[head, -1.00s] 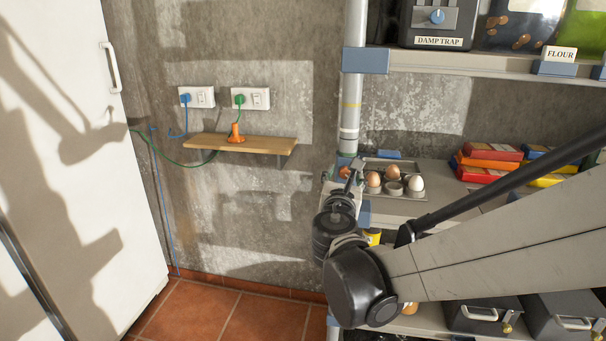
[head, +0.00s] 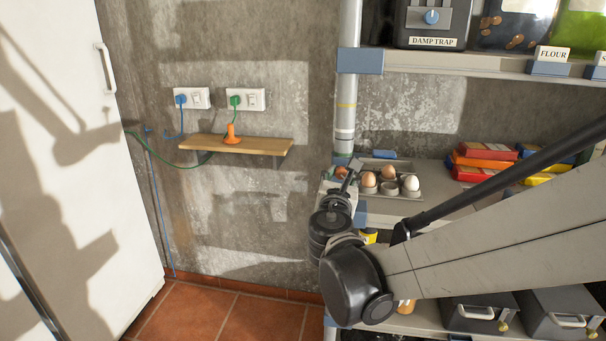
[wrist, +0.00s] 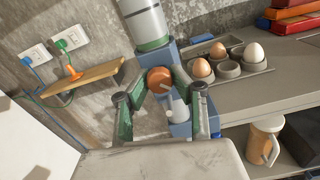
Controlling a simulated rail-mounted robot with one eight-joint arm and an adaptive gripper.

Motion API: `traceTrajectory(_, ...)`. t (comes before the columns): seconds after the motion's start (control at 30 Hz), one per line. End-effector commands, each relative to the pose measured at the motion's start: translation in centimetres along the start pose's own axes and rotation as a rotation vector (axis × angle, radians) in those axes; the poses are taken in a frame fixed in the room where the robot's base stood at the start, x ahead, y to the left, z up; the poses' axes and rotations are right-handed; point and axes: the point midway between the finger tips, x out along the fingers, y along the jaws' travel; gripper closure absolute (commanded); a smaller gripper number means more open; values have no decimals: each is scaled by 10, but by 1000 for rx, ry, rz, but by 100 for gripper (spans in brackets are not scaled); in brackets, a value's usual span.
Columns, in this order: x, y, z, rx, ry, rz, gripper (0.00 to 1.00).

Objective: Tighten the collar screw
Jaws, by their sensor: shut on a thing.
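The collar is a blue block (wrist: 179,77) around the foot of the grey upright pole (wrist: 145,22). A round copper-brown knob, which I take for the collar screw (wrist: 159,78), sits at its front in the wrist view. My gripper (wrist: 160,85) has a green-sided finger on each side of this knob and is shut on it. A pale rod-like part shows just below the knob. In the head view my gripper (head: 354,172) is small beside the pole's foot, and a brown round shape, partly hidden, shows next to it.
An egg tray (head: 408,192) with brown and white eggs stands close right of my gripper on the shelf. Boxes (head: 486,151) lie farther right. A wooden wall shelf (head: 240,145) with an orange plug is at left. A mug (wrist: 263,140) stands on a lower shelf.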

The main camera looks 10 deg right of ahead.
Motion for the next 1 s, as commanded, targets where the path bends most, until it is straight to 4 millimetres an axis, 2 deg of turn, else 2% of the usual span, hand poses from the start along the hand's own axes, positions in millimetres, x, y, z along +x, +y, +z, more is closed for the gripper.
traceTrajectory(0.7,0,1,0,490,0,0,100)
traceTrajectory(1.0,0,1,0,603,0,0,100)
